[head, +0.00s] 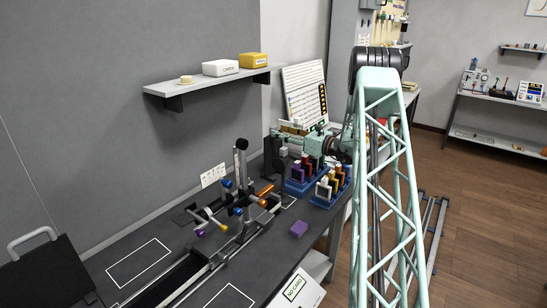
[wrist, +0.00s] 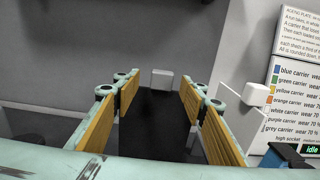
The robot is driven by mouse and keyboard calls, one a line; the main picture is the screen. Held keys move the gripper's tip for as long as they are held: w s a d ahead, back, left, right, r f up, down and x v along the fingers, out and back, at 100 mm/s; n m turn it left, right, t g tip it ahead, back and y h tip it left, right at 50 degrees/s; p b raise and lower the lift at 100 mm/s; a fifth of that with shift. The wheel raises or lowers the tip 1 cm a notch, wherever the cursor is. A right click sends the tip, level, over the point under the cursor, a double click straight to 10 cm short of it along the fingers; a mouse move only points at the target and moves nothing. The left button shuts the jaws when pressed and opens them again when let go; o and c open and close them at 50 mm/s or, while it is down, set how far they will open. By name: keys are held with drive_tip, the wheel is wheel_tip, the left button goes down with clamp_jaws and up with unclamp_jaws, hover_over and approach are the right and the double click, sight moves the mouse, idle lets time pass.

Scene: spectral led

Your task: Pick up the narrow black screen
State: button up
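A narrow upright black panel (head: 271,158), which looks like the narrow black screen, stands at the far end of the dark bench in the head view. My gripper (head: 292,131) is close to it, just above and to its right, reaching toward the grey wall. In the wrist view, my gripper (wrist: 162,95) has its two yellow-padded fingers spread apart. A dark surface (wrist: 158,125) shows between them, with a small white block (wrist: 162,78) at its far end. I cannot tell whether this dark surface is the screen or whether the pads touch it.
Blue racks of coloured carriers (head: 322,192) stand right of the panel, below my arm. Optical mounts (head: 238,190) sit on a rail in front. A text board (head: 305,92) stands behind. A wall shelf (head: 205,82) hangs above left.

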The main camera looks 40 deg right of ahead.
drive_tip(key=shift+b+x, duration=0.45)
drive_tip(key=shift+x, duration=2)
drive_tip(key=shift+d+f, duration=0.15)
drive_tip(key=shift+c, duration=0.6)
clamp_jaws()
